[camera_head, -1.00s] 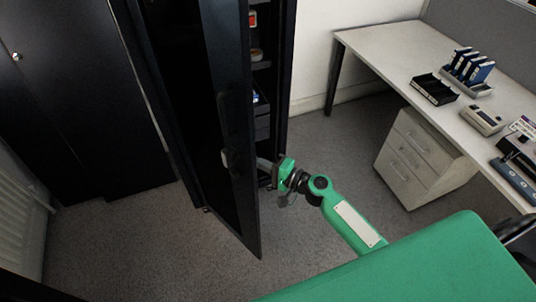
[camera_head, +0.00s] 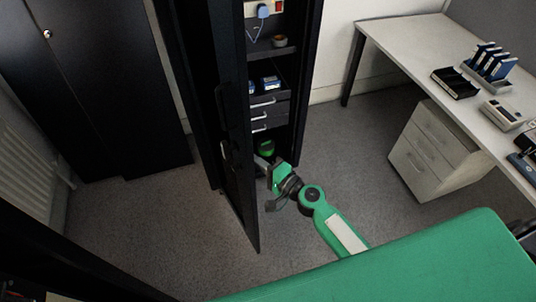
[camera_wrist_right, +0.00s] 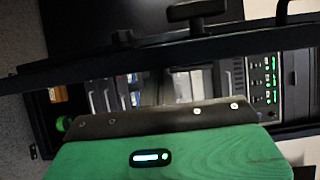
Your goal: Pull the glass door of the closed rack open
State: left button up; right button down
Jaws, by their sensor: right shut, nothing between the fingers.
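The rack's dark door (camera_head: 238,185) stands ajar in the head view, swung out from the black rack (camera_head: 307,75), with a handle (camera_head: 229,155) on its left face. My right gripper (camera_head: 264,168) is on the inner side of the door, close to its edge. It is shut with nothing in it; whether it touches the door cannot be told. In the right wrist view, the door's dark edge (camera_wrist_right: 150,52) runs across the picture, with a dark handle (camera_wrist_right: 197,12) above it. The fingertips are hidden there behind the green wrist housing. My left gripper is not in view.
Inside the rack are a shelf (camera_head: 268,49) with a blue plug, drawers (camera_head: 262,112) and a green item (camera_head: 266,147). A white desk (camera_head: 410,40) with a drawer unit (camera_head: 432,150) stands at right. Black cabinets (camera_head: 90,90) stand at left. Floor before the door is clear.

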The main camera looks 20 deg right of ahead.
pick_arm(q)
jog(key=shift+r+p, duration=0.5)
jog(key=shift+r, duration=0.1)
pick_arm(e)
jog(key=s+a, duration=0.2)
jog(key=a, duration=1.9)
jog(key=shift+s+a, duration=0.15)
jog(key=shift+a, duration=0.05)
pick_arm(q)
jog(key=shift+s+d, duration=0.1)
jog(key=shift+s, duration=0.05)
pick_arm(e)
jog(key=shift+d, duration=0.15)
